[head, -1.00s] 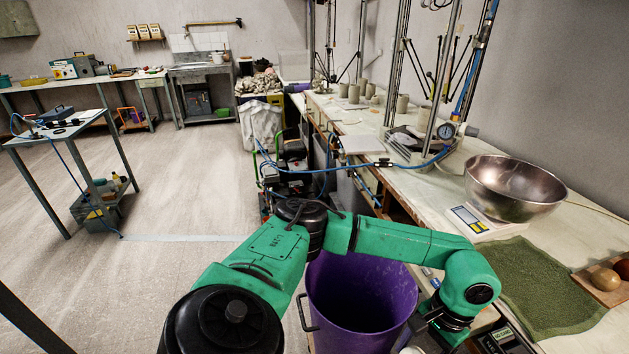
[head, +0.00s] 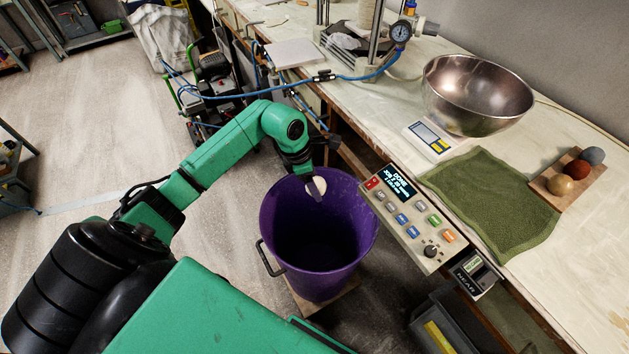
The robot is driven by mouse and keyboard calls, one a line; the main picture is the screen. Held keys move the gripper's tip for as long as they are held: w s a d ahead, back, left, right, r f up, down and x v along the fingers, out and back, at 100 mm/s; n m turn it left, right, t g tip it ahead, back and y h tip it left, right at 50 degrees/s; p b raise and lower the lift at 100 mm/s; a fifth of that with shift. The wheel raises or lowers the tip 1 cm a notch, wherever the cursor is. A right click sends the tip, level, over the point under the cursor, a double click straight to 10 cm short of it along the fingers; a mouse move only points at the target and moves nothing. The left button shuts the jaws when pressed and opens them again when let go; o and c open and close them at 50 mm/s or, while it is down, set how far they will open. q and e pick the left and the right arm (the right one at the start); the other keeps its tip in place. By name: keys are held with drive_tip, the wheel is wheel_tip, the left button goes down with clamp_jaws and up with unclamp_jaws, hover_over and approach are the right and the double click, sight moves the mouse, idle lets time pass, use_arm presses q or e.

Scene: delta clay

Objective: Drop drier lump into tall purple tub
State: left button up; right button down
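The tall purple tub (head: 320,268) stands on the floor beside the workbench, its open mouth facing up and its dark inside looking empty. My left gripper (head: 316,187) reaches over the far part of its rim, pointing down. My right gripper is not in view.
A control panel (head: 410,215) juts from the bench edge, right of the tub. A blue hose (head: 270,88) runs behind the arm.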

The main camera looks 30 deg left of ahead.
use_arm(q)
wheel_tip(320, 180, down, 4)
drive_tip(key=b, duration=0.2)
drive_tip(key=shift+f+b, duration=0.2)
drive_tip(key=shift+b, duration=0.1)
drive_tip(key=shift+f, duration=0.45)
drive_tip(key=o, duration=1.5)
drive_tip(key=b+v, duration=0.1)
drive_tip(key=v, duration=1.3)
drive_tip(key=shift+r, duration=0.35)
drive_tip(key=shift+f, duration=0.1)
